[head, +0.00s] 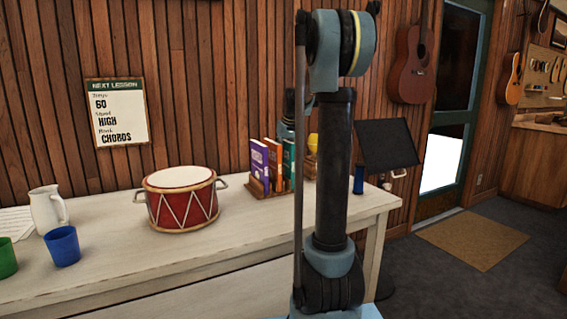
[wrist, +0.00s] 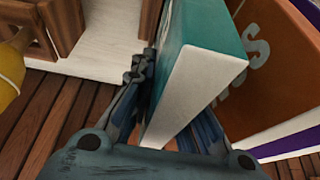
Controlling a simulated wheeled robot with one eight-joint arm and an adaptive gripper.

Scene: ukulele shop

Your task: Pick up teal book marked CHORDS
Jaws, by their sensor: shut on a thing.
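The teal book (head: 289,162) stands upright at the right end of a row of books in a wooden rack on the white table in the head view. In the wrist view the teal book (wrist: 197,75) sits between the two fingers of my gripper (wrist: 172,115), which are shut on it. Its white page edge faces the camera. The lettering on its cover is hidden. In the head view my arm covers most of my gripper and part of the book.
An orange book (wrist: 275,62) stands right beside the teal one, with a purple book (head: 259,164) beyond it. The wooden rack (head: 270,192) holds them. A red drum (head: 181,199), white pitcher (head: 48,209), blue cup (head: 62,246) and green cup (head: 7,258) stand on the table (head: 150,272).

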